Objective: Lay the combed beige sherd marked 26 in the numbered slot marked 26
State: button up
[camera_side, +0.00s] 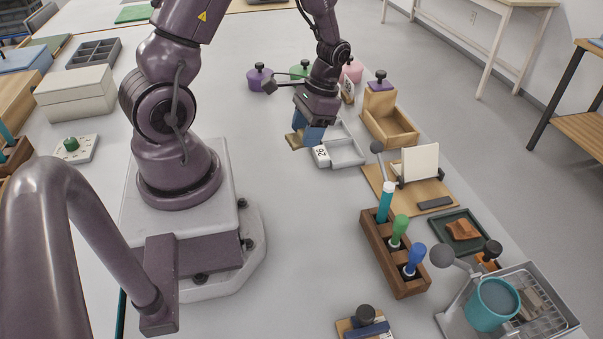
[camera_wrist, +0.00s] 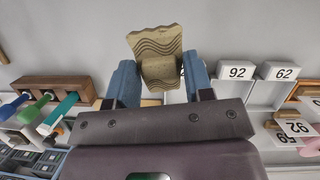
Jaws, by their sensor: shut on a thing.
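The combed beige sherd (camera_wrist: 156,40) has dark wavy lines and sits between the two blue fingers of my gripper (camera_wrist: 158,80) in the wrist view. In the side view my gripper (camera_side: 308,135) is shut on the sherd (camera_side: 294,141), just left of the grey slot tray (camera_side: 347,158). No number shows on the sherd. A white label reading 26 (camera_side: 321,155) is on the tray's near left corner. In the wrist view, a slot label looks like 92 (camera_wrist: 237,72), which fits an upside-down 26. A neighbouring label looks like 62 (camera_wrist: 284,72). The fingers partly hide the sherd.
A wooden box (camera_side: 388,122) stands right of the slot tray. A board with a white card (camera_side: 420,163) and a wooden rack (camera_side: 378,240) of coloured handles are nearer. Knobbed lids, one purple (camera_side: 259,77), lie behind my gripper. The table left of the rack is clear.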

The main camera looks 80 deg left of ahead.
aim_at(300, 174)
jog(key=shift+s+a+f+m, duration=0.2)
jog(key=shift+s+f+m, duration=0.2)
jog(key=shift+s+f, duration=0.2)
jog(key=shift+w+f+m, duration=0.15)
jog(key=shift+f+m, duration=0.25)
notch_tip(300, 174, down, 4)
jog(key=shift+w+a+r+t+y, duration=0.15)
jog(key=shift+r+t+y, duration=0.1)
jog(key=shift+t+y, duration=0.05)
jog(key=shift+f, duration=2.05)
jog(key=o, duration=1)
jog(key=shift+f, duration=0.15)
